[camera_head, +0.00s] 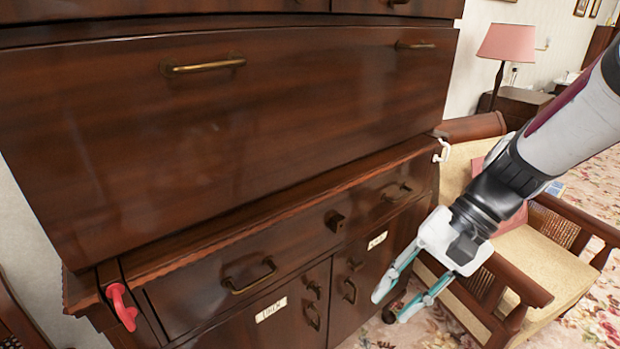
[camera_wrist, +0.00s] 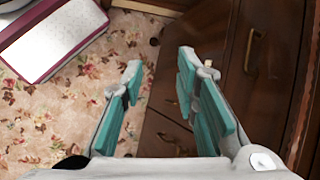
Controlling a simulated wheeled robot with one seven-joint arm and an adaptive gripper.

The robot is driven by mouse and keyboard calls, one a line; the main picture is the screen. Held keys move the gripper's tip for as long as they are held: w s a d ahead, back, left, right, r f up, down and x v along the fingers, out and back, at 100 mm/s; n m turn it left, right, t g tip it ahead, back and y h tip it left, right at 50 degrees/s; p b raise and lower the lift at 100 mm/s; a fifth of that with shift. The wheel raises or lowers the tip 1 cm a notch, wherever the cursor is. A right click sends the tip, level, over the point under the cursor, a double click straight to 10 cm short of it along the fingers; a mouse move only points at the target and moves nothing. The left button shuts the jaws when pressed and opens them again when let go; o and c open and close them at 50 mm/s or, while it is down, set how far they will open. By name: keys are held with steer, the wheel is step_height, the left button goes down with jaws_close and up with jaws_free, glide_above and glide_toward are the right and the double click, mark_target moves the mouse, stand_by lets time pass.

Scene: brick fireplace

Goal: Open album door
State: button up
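A dark wooden cabinet fills the left and middle of the head view. Below its narrow drawer are two shut lower doors: the left door (camera_head: 290,330) and the right door (camera_head: 375,262). Each has a small pale label, the left label (camera_head: 271,309) and the right label (camera_head: 377,240); I cannot read either surely. Dark metal handles sit near where the doors meet, including the right door's handle (camera_head: 350,291). My gripper (camera_head: 392,306) is open and empty, in front of the right door and toward its right side. In the wrist view, my gripper (camera_wrist: 160,64) points along dark wooden fronts with a handle (camera_wrist: 249,50).
The large upper front (camera_head: 250,120) juts out above the narrow drawer (camera_head: 250,272). A red hook (camera_head: 122,307) and a white hook (camera_head: 442,151) stick out at the cabinet's sides. A wooden armchair (camera_head: 545,262) stands close behind my arm. Flowered carpet (camera_wrist: 50,125) lies below.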

steer(key=w+d+f+m+t+y+b, duration=0.2)
steer(key=w+d+f+m+y+b, duration=0.25)
steer(key=f, duration=0.45)
steer(key=w+d+f+m+t+y+b, duration=0.1)
steer(key=w+f+m+t+y+b, duration=0.3)
steer(key=w+f, duration=0.5)
steer(key=w+d+f+m+t+h+b, duration=0.1)
steer(key=w+d+f+m+t+b, duration=0.2)
steer(key=f+m, duration=0.45)
steer(key=w+d+f+m+t+h+b, duration=0.1)
steer(key=d+f+m+t+h+b, duration=0.25)
steer(key=f, duration=0.75)
steer(key=w+a+t+y+b, duration=0.1)
steer(key=w+a+b, duration=0.1)
steer(key=w+a, duration=0.6)
steer(key=shift+w+t+y, duration=0.35)
steer(key=shift+w+y, duration=0.05)
steer(key=shift+w, duration=0.5)
steer(key=shift+r, duration=0.1)
steer(key=shift+c, duration=0.3)
steer(key=shift+a, duration=0.1)
jaws_close()
